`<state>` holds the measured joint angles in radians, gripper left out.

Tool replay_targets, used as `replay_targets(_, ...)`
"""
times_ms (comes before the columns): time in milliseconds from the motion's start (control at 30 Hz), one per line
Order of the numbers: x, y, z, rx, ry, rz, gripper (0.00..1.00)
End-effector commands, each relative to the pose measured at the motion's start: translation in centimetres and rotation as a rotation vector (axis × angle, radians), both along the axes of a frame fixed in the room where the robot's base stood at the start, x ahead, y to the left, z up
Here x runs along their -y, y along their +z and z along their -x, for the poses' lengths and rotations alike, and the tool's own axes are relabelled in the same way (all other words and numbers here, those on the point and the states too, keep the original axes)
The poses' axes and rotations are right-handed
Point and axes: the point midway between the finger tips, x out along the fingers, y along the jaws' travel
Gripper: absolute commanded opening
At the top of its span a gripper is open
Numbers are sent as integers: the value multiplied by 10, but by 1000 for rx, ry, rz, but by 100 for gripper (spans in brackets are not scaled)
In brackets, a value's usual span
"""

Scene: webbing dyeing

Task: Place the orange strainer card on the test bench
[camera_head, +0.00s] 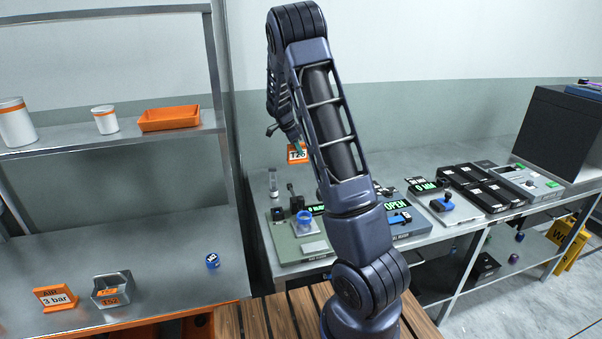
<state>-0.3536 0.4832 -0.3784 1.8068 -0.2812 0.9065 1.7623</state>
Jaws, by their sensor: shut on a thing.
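My gripper (296,145) is shut on an orange card (297,157) with a white label that seems to read T26. It holds the card up in the air, in front of the wall and above the back left part of the test bench (430,157). The bench is a long steel table with several instruments on it. My arm hides part of the bench and some instruments. The gripper's fingers are small in this view and partly hidden by the arm.
A green-grey device (285,250) with a blue-rimmed cup stands at the bench's left end, near a clear cylinder (273,184). At left, a shelf holds an orange tray (170,118); below are an "AIR 3 bar" sign (55,298) and a grey holder (113,290) with an orange T52 card.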

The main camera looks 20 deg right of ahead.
Motion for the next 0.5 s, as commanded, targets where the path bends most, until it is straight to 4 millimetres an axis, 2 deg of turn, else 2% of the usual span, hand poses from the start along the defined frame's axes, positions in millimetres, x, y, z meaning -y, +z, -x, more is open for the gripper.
replay_targets(100, 1, -27, 1, -3, 0, 1, 0)
replay_targets(233, 1, -52, 0, -3, -1, 1, 0)
replay_targets(333, 0, -64, 0, -1, 0, 0, 0)
replay_targets(500, 0, -73, 0, -1, 1, 0, 0)
